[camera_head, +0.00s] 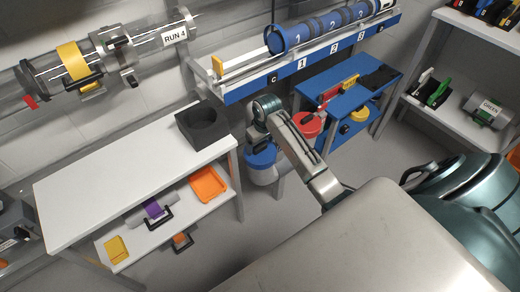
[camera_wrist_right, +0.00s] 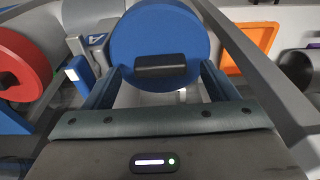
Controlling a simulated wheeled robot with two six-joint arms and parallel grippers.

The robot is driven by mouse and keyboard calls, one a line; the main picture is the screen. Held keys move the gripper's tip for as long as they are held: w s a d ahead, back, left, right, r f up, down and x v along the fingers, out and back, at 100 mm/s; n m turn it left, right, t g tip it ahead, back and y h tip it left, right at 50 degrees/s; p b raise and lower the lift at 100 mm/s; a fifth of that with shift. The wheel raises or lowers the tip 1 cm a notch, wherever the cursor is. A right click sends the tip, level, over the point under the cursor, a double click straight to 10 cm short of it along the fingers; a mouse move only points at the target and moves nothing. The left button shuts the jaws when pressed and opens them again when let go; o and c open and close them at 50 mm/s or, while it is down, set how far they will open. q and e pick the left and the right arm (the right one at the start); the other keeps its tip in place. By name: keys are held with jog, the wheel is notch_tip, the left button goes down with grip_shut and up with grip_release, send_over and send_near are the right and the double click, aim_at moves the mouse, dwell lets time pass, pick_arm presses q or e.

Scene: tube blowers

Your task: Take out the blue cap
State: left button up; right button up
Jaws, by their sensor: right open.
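The blue cap (camera_head: 262,158) is a round blue disc on top of a pale grey cylindrical container, just right of the white table. In the right wrist view the blue cap (camera_wrist_right: 160,22) shows face-on, with a black block-shaped handle on it. My right gripper (camera_head: 259,142) is just above the cap in the head view. In the wrist view its two fingers (camera_wrist_right: 160,80) are apart, one on each side of the black handle (camera_wrist_right: 166,67). I cannot tell whether they touch the cap. My left gripper is not in view.
A red cap (camera_head: 309,124) stands to the right, by a blue table (camera_head: 330,77). The white table (camera_head: 110,185) carries a black open box (camera_head: 203,128), with an orange tray (camera_head: 208,186) on its lower shelf. A blue shelf with a numbered blue tube (camera_head: 320,32) runs behind.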

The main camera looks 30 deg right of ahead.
jog(key=shift+f, duration=0.1)
jog(key=shift+c, duration=0.2)
jog(key=c, duration=1.3)
